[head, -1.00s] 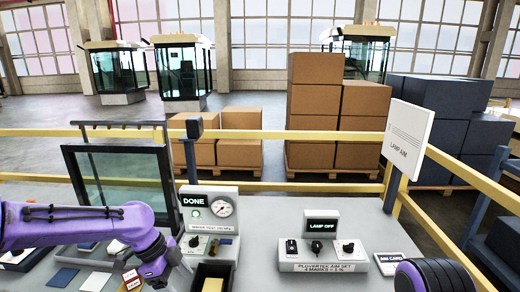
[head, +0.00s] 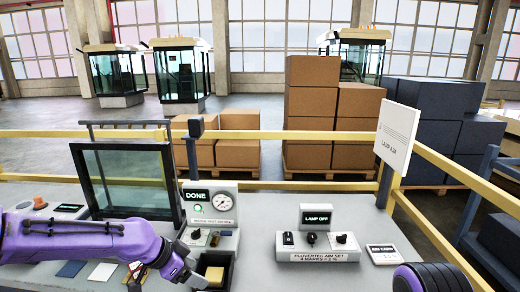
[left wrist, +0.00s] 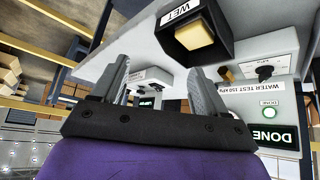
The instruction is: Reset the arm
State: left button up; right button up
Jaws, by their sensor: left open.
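My left arm comes in from the left in the head view, with the left gripper (head: 195,279) low beside a dark open box (head: 230,262). The box holds a yellow block (head: 214,275). In the left wrist view the two grey fingers (left wrist: 160,88) stand apart with nothing between them. That view appears upside down and shows the box, labelled WET (left wrist: 180,12), with the yellow block (left wrist: 195,35) in it, beyond the fingertips. Only a dark, ribbed part of my right arm shows at the lower right of the head view; its gripper is out of frame.
A test panel (head: 209,206) reading DONE, with a lit green lamp and a gauge, stands behind the box. A framed glass pane (head: 125,180) is to its left. A LAMP OFF unit (head: 317,247) with knobs and an AIM CARD box (head: 382,253) stand right. Yellow rails border the bench.

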pick_arm(q)
jog(key=s+a+f+n+t+y, duration=0.2)
jog(key=s+f+n, duration=0.1)
jog(key=f+n, duration=0.45)
jog(key=s+a+f+n+t+y, duration=0.15)
jog(key=s+f+n, duration=0.25)
jog(key=f+n, duration=0.4)
jog(key=s+a+f+n+g+y, duration=0.1)
jog(key=s+a+f, duration=0.3)
jog(key=s, duration=0.9)
jog(key=s+a+f+n+g+y, duration=0.1)
jog(key=s+a+f+g+y, duration=0.2)
jog(key=s+f, duration=0.4)
jog(key=s+a+y, duration=0.1)
jog(key=s+a, duration=0.1)
jog(key=s, duration=0.4)
jog(key=shift+a, duration=0.2)
jog(key=shift+f+y, duration=0.1)
jog(key=shift+y, duration=0.15)
